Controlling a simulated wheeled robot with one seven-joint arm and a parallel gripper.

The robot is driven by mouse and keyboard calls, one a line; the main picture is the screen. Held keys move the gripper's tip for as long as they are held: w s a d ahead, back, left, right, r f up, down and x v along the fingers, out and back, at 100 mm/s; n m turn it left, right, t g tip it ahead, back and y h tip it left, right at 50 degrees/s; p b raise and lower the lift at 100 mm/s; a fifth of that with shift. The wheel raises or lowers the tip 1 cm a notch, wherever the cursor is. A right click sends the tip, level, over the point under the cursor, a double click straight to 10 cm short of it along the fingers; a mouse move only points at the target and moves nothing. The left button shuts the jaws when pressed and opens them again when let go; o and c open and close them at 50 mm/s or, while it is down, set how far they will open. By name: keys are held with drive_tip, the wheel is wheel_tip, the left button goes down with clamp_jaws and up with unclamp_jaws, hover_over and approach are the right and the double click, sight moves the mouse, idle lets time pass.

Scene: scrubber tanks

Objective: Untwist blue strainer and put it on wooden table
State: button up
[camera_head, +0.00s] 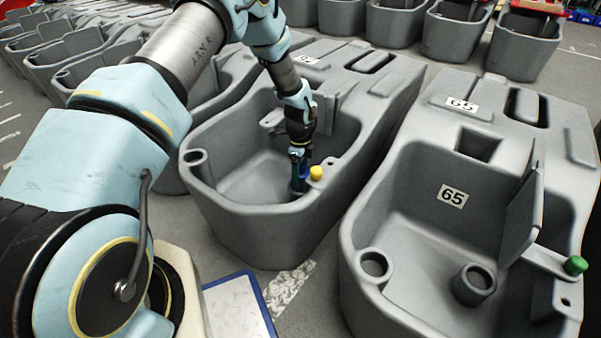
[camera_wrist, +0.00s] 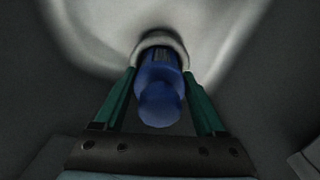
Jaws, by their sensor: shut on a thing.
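The blue strainer (camera_wrist: 160,88) is in the wrist view, a blue cylinder with a rounded knob end towards me. Its far end meets a grey ring-shaped socket (camera_wrist: 160,40) in the tank. In the head view the strainer (camera_head: 304,170) shows only as a bit of blue beside my gripper, at the near end of the middle grey tank. My gripper (camera_wrist: 160,95) has its green fingers on both sides of the strainer and is shut on it. In the head view my gripper (camera_head: 299,170) reaches down into the tank. No wooden table can be made out.
The middle grey tank (camera_head: 245,228) has raised walls around my gripper. A yellow knob (camera_head: 316,173) sits right beside it. Another grey tank (camera_head: 400,290) marked 65, with a green knob (camera_head: 576,265), stands to the right. A blue-edged white panel (camera_head: 238,308) lies near my base.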

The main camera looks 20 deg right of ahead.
drive_tip(key=shift+n+p, duration=0.35)
drive_tip(key=shift+n, duration=1.05)
drive_tip(key=shift+c, duration=0.2)
drive_tip(key=shift+r, duration=0.1)
drive_tip(key=shift+n, duration=0.5)
drive_tip(key=o, duration=1.5)
drive_tip(key=shift+o, duration=0.2)
drive_tip(key=shift+r+p, duration=2.9)
drive_tip(key=shift+r, duration=0.6)
